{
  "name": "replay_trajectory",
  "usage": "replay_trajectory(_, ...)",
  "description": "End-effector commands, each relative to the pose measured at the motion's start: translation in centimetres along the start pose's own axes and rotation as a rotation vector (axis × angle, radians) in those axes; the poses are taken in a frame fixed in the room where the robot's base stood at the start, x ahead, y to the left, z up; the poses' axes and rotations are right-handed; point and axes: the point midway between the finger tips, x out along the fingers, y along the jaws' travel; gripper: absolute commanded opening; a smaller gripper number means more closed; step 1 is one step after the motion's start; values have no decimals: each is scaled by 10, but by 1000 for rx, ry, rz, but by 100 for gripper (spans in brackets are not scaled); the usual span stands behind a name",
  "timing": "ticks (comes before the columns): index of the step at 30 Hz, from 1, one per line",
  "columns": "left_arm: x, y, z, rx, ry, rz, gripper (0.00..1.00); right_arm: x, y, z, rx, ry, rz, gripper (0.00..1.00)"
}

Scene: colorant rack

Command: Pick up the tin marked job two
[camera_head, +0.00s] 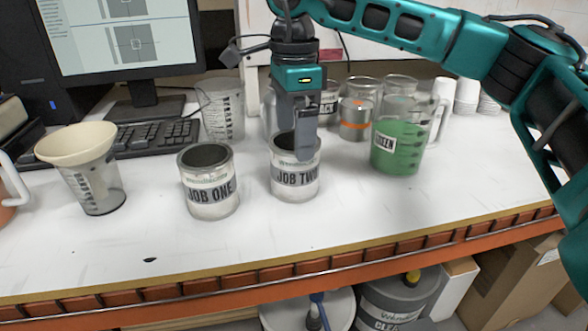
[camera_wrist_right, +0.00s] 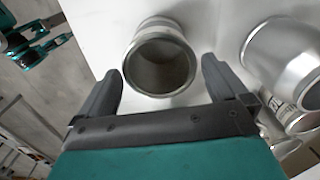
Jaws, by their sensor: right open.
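The tin marked JOB TWO (camera_head: 296,181) stands upright on the white bench, in the middle of the head view. The gripper is open and holds nothing. Contact with the tin cannot be told. My left gripper cannot be made out.
The JOB ONE tin (camera_head: 211,186) stands left of JOB TWO. A green-filled jug (camera_head: 400,148) stands close on the right. Behind are a can with an orange band (camera_head: 355,119) and clear beakers. A funnel-topped beaker (camera_head: 90,175) stands at the left. The bench front is mostly clear.

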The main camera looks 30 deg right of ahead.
Motion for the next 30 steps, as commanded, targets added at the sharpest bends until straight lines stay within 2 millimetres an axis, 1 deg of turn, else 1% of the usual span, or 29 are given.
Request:
replay_trajectory(1,0,1,0,0,2,3,43,6,0,0,0,1,2,100)
replay_trajectory(5,1,2,-2,0,5,5,43,14,0,0,0,0,1,100)
replay_trajectory(7,2,2,-3,0,8,5,43,22,1,-1,0,1,2,100)
replay_trajectory(12,4,2,-8,1,19,6,43,48,2,-3,0,1,3,100)
replay_trajectory(15,5,2,-12,2,28,7,43,59,2,-3,1,0,2,100)
replay_trajectory(18,6,2,-13,2,31,8,43,63,2,-3,1,-1,0,100)
replay_trajectory(24,5,2,-13,3,29,9,43,63,2,-3,1,-1,0,100)
replay_trajectory(30,5,2,-10,3,24,10,43,63,2,-3,1,-1,0,81)
